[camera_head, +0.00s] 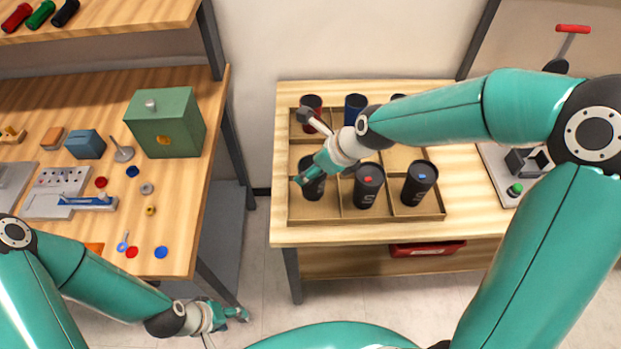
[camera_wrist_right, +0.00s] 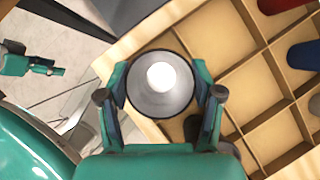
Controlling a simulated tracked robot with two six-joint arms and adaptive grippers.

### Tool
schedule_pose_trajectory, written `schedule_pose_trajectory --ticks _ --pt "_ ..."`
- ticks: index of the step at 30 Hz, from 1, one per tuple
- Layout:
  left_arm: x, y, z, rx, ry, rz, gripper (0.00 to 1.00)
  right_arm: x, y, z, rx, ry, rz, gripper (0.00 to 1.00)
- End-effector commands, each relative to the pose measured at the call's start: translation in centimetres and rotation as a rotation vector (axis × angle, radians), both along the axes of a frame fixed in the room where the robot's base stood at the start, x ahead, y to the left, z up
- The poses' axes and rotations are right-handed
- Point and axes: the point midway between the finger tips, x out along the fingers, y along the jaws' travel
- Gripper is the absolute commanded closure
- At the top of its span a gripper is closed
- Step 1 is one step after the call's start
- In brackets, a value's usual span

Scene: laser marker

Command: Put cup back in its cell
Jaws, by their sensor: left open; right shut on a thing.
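My right gripper (camera_head: 311,172) is shut on a dark cup (camera_head: 313,190) at the front left corner of the divided wooden tray (camera_head: 300,216). In the right wrist view the held cup (camera_wrist_right: 160,85) shows from above, with a pale inside, between the two fingers of the right gripper (camera_wrist_right: 160,100). The cup overlaps the front left cell in the head view; I cannot tell if its base touches the tray floor. My left gripper (camera_head: 232,313) is open and empty, low at the bottom, away from the tray.
A red cup (camera_head: 311,103) and a blue cup (camera_head: 354,106) stand at the back. A green box (camera_head: 167,125) is on the left table.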

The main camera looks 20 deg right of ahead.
Motion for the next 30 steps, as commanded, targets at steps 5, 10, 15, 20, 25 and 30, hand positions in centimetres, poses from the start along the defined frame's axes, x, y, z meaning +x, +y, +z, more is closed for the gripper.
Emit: schedule_pose_trajectory --ticks 5,10,15,20,25,30 --pt "0.0 0.0 -0.9 0.000 0.000 0.000 0.49 -0.1 -0.1 -2.3 0.000 0.004 -0.001 0.48" --pt "0.0 0.0 -1.7 0.000 0.000 0.000 0.49 0.0 -0.1 -4.2 -0.001 0.001 0.000 0.48" --pt "0.0 0.0 -1.6 0.000 0.000 0.000 0.49 0.0 -0.1 -4.3 -0.001 0.001 -0.001 0.48" --pt "0.0 0.0 -1.7 0.000 0.000 0.000 0.49 0.0 -0.1 -4.4 -0.001 0.001 -0.001 0.49" --pt "0.0 0.0 -1.6 0.000 0.000 0.000 0.49 0.0 -0.1 -4.3 0.000 0.001 -0.001 0.09" --pt "0.0 0.0 -1.6 0.000 0.000 0.000 0.49 0.0 0.0 -4.3 -0.001 0.001 0.000 0.09"
